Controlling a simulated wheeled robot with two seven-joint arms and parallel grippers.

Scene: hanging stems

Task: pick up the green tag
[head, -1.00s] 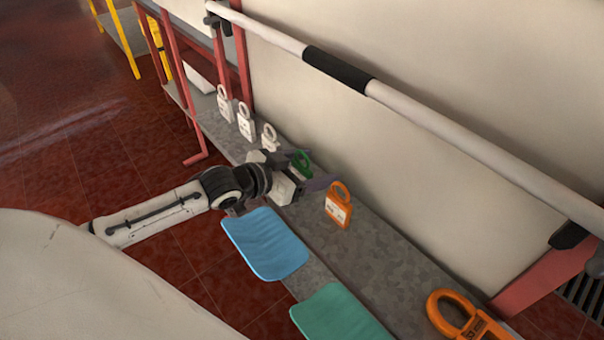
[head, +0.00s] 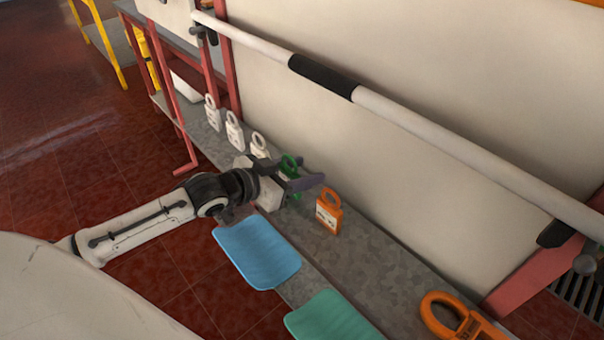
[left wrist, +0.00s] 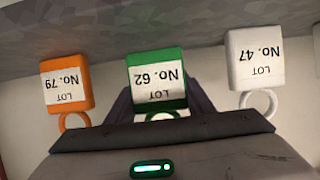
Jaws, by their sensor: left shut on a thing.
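The green tag (head: 289,165) is at my left gripper (head: 300,183), above the grey shelf and partly hidden by the fingers in the head view. In the left wrist view the green tag (left wrist: 157,80) has a white label reading "LOT No. 62", upside down in the picture. Its ring lies between the dark fingers of my left gripper (left wrist: 160,108), which is shut on it. My right gripper is in neither view.
An orange tag (head: 328,212) stands close by on the shelf (head: 375,255), and several white tags (head: 234,130) stand behind the gripper. A blue pad (head: 257,252) and a teal pad (head: 332,318) lie at the front edge. A rail (head: 400,112) runs above.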

